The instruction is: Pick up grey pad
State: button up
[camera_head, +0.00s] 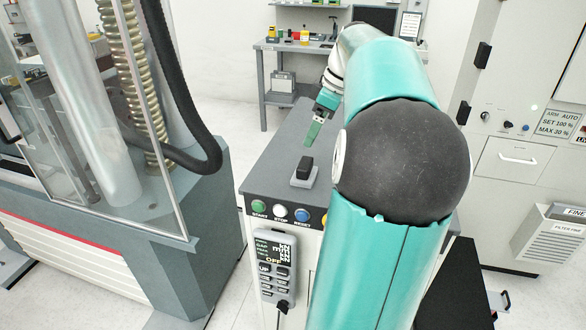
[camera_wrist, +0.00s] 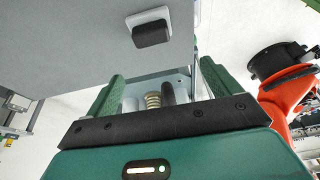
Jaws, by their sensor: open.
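The grey pad (camera_head: 305,167) shows as a small dark grey block on a light grey base (camera_head: 299,182), on top of the grey cabinet (camera_head: 262,167). In the wrist view the pad (camera_wrist: 152,34) and its base (camera_wrist: 148,14) are at the top, beyond the fingertips. My gripper (camera_head: 314,132) is above the cabinet top, just behind and above the pad in the head view, and does not touch it. In the wrist view its two green fingers (camera_wrist: 162,84) are apart with nothing between them.
A testing machine (camera_head: 185,225) with a clear guard and black hose stands left of the cabinet. Start, stop and reset buttons (camera_head: 281,211) and a keypad (camera_head: 273,268) are on the cabinet front. A workbench (camera_head: 270,45) stands behind. An orange-red machine part (camera_wrist: 288,98) shows at right.

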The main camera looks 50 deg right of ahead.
jog(key=s+d, duration=0.2)
send_near(305, 162)
jog(key=x, duration=0.5)
jog(key=shift+s+d, duration=0.2)
jog(key=x, duration=0.5)
jog(key=shift+w+a+f, duration=0.1)
jog(key=shift+w+a, duration=0.1)
jog(key=c, duration=1.1)
